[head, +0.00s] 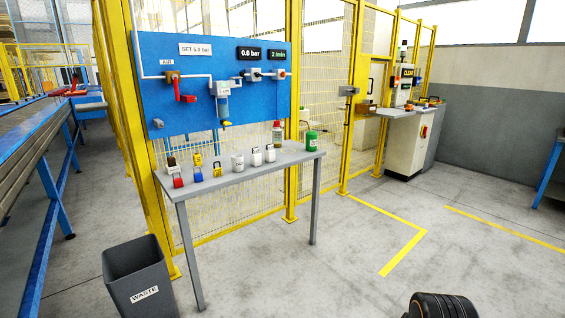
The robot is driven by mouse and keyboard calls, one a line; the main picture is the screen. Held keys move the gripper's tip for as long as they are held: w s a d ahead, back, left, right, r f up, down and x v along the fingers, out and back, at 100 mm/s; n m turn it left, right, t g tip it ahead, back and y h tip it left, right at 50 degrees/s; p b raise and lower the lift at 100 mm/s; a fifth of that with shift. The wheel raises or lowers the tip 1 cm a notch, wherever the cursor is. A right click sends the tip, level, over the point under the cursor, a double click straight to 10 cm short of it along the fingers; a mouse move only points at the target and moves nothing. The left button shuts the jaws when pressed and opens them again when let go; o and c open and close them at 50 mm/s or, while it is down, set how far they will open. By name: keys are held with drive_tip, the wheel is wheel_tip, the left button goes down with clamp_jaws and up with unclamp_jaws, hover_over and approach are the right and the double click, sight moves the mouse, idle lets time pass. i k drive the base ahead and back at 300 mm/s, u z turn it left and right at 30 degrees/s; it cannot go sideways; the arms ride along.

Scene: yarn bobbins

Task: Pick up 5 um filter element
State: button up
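A grey table (262,172) stands in front of a blue panel. On it, a white cylinder (238,161) with a small label stands near the middle. Two smaller white pieces with dark tops, a left one (256,157) and a right one (270,154), stand to its right. These may be filter elements, but their labels are too small to read, so I cannot tell which is the 5 um one. My gripper does not show. A dark rounded part at the bottom right edge seems to be my own arm.
A waste bin (142,278) is at the front left. Yellow fencing rises behind; floor to the right is clear.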

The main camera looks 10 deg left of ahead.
sight(255, 154)
drive_tip(key=i, duration=1.4)
drive_tip(key=u, duration=0.7)
drive_tip(key=i, duration=1.25)
drive_tip(key=u, duration=1)
